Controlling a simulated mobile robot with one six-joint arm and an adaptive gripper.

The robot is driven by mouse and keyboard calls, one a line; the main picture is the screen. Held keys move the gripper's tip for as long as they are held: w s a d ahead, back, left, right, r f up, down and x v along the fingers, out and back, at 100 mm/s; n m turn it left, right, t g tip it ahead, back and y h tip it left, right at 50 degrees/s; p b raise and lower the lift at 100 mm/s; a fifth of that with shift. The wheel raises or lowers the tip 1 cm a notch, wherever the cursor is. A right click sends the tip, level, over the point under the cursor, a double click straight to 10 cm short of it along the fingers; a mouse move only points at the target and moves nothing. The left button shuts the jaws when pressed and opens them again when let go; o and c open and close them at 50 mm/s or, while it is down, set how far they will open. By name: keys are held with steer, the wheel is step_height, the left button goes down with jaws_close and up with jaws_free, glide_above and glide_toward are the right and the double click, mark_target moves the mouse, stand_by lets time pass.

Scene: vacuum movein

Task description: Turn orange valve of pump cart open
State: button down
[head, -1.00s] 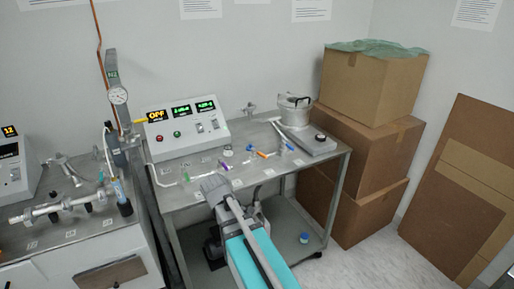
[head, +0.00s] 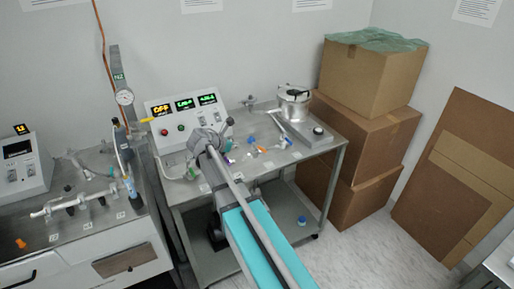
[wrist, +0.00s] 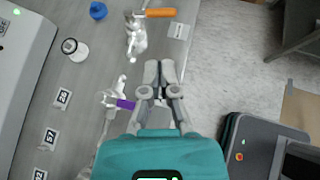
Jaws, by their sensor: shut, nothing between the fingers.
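The orange valve handle (wrist: 160,12) is at the top of the wrist view, on a clear fitting (wrist: 135,35) on the pump cart's top. It lies crosswise in that view. In the head view the orange handle (head: 262,149) is small, right of my arm's end. My gripper (wrist: 159,70) has its fingers together and empty. In the wrist view its tips are below the orange handle, apart from it. A purple valve handle (wrist: 126,104) on another clear fitting is just left of my fingers. The exact height of the fingers above the cart is unclear.
The pump cart (head: 190,192) carries a control box (head: 184,118) reading OFF and a metal pot (head: 293,103). A blue knob (wrist: 98,10) is near the orange handle. Cardboard boxes (head: 364,135) stand right of the cart. Another bench (head: 60,235) stands left.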

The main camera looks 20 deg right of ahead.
steer(key=shift+d+f, duration=0.15)
steer(key=b, duration=0.7)
glide_toward(261, 149)
steer(key=x, duration=0.6)
steer(key=shift+s+f, duration=0.1)
steer(key=shift+b+x, duration=0.4)
steer(key=shift+x, duration=0.55)
